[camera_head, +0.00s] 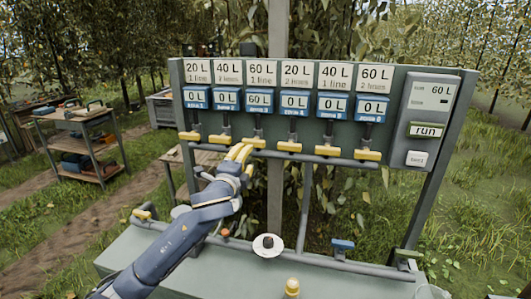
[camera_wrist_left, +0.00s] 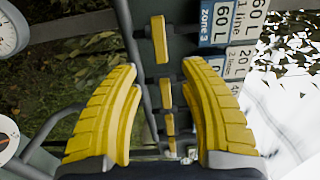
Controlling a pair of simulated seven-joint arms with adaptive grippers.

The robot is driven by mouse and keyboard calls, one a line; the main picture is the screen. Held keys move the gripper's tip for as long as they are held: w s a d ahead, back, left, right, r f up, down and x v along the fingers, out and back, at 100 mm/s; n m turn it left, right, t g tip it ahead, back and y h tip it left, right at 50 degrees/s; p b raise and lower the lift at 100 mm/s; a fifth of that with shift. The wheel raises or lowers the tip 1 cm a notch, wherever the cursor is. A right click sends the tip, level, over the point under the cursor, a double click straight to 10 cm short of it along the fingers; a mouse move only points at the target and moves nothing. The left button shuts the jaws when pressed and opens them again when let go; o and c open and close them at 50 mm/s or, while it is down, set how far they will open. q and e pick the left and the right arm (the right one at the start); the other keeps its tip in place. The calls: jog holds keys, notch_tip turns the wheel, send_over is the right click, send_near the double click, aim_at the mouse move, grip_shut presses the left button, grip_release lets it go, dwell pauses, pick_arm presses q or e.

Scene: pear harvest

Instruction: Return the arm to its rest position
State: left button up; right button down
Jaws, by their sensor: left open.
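My left arm (camera_head: 175,240) reaches up from the lower left in the head view. My left gripper (camera_head: 239,153) has yellow fingers and is in front of the valve row, just below the third yellow valve handle (camera_head: 256,142). In the left wrist view my left gripper (camera_wrist_left: 158,70) is open, with its two fingers wide apart and nothing held between them. Several yellow valve handles show in the gap beyond the fingers, the nearest one (camera_wrist_left: 159,40) at the top. My right gripper is not in view.
A grey panel (camera_head: 175,95) carries litre labels; the third display (camera_head: 259,99) reads 60 L, the others 0 L. A control box (camera_head: 432,120) reads SUM 60 L and has a run button (camera_head: 427,130). A gauge (camera_head: 268,246) stands on the lower pipe. A cart (camera_head: 100,118) is at left.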

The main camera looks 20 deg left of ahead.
pick_arm(q)
jog(key=s+d+f+n+g, duration=0.1)
jog(key=s+f+n+g, duration=0.1)
jog(key=s+f, duration=0.45)
jog(key=s+f+n+g+y, duration=0.1)
jog(key=s+f, duration=0.3)
jog(key=f, duration=0.6)
jog(key=s+d+f+n+g, duration=0.1)
jog(key=s+f+n+g, duration=0.1)
jog(key=s+f, duration=0.45)
jog(key=s+a+f+n+g+y, duration=0.1)
jog(key=s+f+n+g, duration=0.15)
jog(key=s+f, duration=0.75)
jog(key=s+a+f+n+g+y, duration=0.1)
jog(key=s+f+n+g, duration=0.3)
jog(key=s, duration=0.9)
jog(key=s+d+f+m+g+h, duration=0.1)
jog(key=s+d+f+h, duration=0.15)
jog(key=f, duration=1.45)
jog(key=s+d+f+g+h, duration=0.1)
jog(key=d+f, duration=0.2)
jog(key=f, duration=1.3)
jog(key=s+f+n+g+h, duration=0.1)
jog(key=s+f+n+g, duration=0.1)
jog(key=s+f, duration=1.7)
jog(key=shift+s+f+n+g, duration=0.2)
jog(key=shift+s+n+g, duration=0.15)
jog(key=shift+s+g, duration=0.15)
